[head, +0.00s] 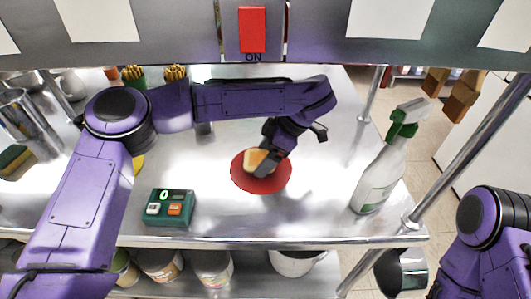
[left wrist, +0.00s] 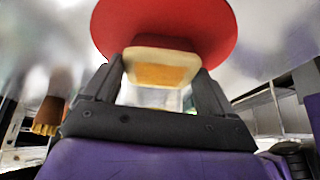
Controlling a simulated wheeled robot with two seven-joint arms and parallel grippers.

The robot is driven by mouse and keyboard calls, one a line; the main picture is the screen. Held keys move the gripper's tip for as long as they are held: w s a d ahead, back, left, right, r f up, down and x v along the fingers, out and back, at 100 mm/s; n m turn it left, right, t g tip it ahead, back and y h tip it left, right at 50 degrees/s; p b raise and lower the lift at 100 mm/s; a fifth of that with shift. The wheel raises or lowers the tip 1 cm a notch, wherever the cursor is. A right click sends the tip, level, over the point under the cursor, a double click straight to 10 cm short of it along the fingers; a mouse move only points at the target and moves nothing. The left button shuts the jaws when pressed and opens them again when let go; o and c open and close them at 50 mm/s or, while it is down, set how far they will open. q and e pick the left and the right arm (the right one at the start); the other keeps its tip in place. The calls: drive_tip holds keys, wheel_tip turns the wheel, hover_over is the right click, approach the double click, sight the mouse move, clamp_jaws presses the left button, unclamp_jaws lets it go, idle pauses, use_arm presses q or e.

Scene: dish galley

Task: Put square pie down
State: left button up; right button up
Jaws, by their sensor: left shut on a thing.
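The square pie (head: 253,158), pale crust with an orange-brown face, is held in my left gripper (head: 268,160), which is shut on it. In the head view it appears over the left part of a round red plate (head: 268,186). In the left wrist view the pie (left wrist: 160,55) sits between the two dark fingers, with the red plate (left wrist: 165,18) behind it. I cannot tell whether the pie touches the plate. The finger hides part of the pie in the head view. My right arm shows at the lower right; its gripper is not visible.
A green timer-like box (head: 168,207) stands front left of the plate. A spray bottle (head: 384,165) stands at the right by a metal post. Metal containers (head: 22,115) and a sponge (head: 16,160) are at the left.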

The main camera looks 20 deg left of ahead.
use_arm(q)
drive_tip(key=o, duration=1.1)
drive_tip(key=shift+f, duration=0.1)
drive_tip(key=shift+c, duration=0.2)
drive_tip(key=shift+r, duration=0.3)
drive_tip(key=v, duration=0.3)
drive_tip(key=d+v, duration=0.1)
drive_tip(key=v, duration=0.1)
drive_tip(key=shift+w+d+f, duration=0.1)
drive_tip(key=w+d, duration=0.1)
drive_tip(key=d, duration=0.2)
drive_tip(key=d+p, duration=0.1)
drive_tip(key=d, duration=0.3)
drive_tip(key=w+d+p, duration=0.1)
drive_tip(key=d, duration=0.2)
drive_tip(key=shift+w+d, duration=0.3)
drive_tip(key=shift+d, duration=0.05)
